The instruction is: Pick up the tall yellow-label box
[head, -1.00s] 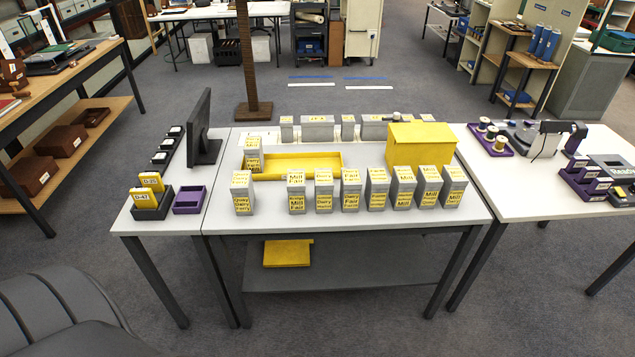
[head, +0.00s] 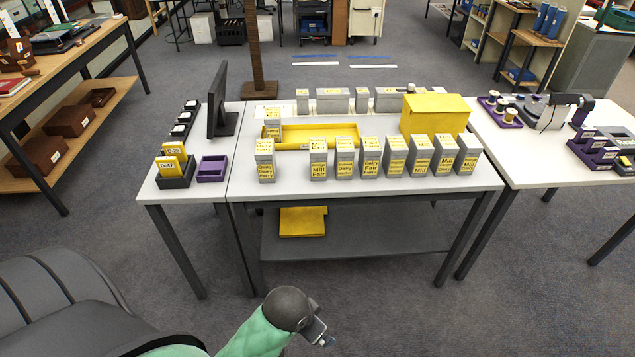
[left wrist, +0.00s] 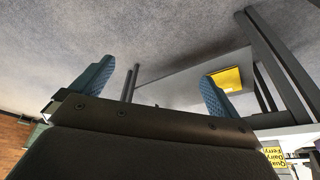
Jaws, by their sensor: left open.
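Several grey boxes with yellow labels stand upright along the front of the white table. One (head: 265,160) stands apart at the left end of this row; another (head: 272,122) stands behind it at the yellow tray's left end. I cannot tell for sure which one the task calls tall. My left gripper (head: 320,335) is low at the bottom of the head view, in front of the table and well short of the boxes. In the left wrist view its blue fingers (left wrist: 152,85) are apart and empty. A yellow-labelled box (left wrist: 274,157) shows at that view's lower right. My right gripper is not in view.
A yellow tray (head: 318,145) and a large yellow box (head: 436,116) are behind the row. A monitor (head: 220,105), a purple tray (head: 212,169) and a dark holder (head: 176,178) stand on the left side table. A dark shelf (head: 350,240) runs under the table.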

